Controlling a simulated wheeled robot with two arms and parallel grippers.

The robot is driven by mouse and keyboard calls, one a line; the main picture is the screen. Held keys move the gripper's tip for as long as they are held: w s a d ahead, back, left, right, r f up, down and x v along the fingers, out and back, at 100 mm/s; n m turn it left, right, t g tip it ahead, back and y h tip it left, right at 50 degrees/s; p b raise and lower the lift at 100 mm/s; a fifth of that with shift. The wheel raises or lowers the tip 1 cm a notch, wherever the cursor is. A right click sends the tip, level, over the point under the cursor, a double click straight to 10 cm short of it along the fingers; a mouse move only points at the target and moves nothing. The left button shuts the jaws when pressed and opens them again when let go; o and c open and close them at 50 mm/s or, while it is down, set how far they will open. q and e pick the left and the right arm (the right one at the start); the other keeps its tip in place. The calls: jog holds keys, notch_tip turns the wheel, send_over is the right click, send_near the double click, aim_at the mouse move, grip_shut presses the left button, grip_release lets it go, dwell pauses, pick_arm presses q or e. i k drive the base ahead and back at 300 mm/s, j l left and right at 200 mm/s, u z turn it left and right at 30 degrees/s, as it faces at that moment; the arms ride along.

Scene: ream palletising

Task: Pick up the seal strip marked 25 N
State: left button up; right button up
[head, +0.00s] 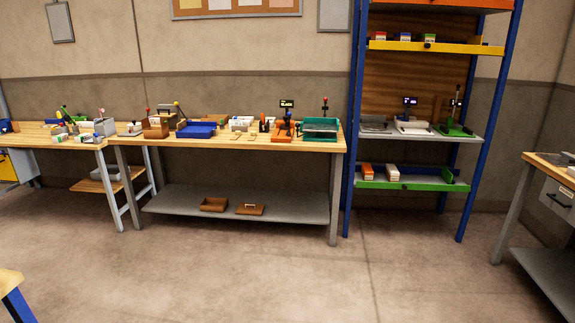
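I cannot make out a seal strip marked 25 N; any markings at this distance are too small to read. Small flat tan pieces (236,137) lie on the long wooden workbench (180,143) against the wall, among many small items. I cannot tell what these pieces are. Neither of my grippers shows in the head view.
A blue-framed shelf rack (355,120) stands right of the bench, with a yellow shelf, a grey shelf and a green shelf. The bench's lower shelf (290,208) holds two brown trays. Another table (548,160) stands at the right edge. The floor (270,275) ahead is clear.

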aim_at(238, 133)
jog(key=i+z, duration=0.15)
jog(key=i, duration=2.2)
jog(key=i+l+u, duration=0.1)
jog(key=i+u, duration=0.2)
jog(key=i, duration=0.25)
jog(key=i+l+u, duration=0.3)
jog(key=i, duration=0.25)
jog(key=i+l+u, duration=0.3)
jog(key=i, duration=0.25)
jog(key=i+j, duration=0.2)
jog(key=i, duration=0.25)
jog(key=i+j+u, duration=0.1)
jog(key=i+j, duration=0.15)
jog(key=i, duration=0.15)
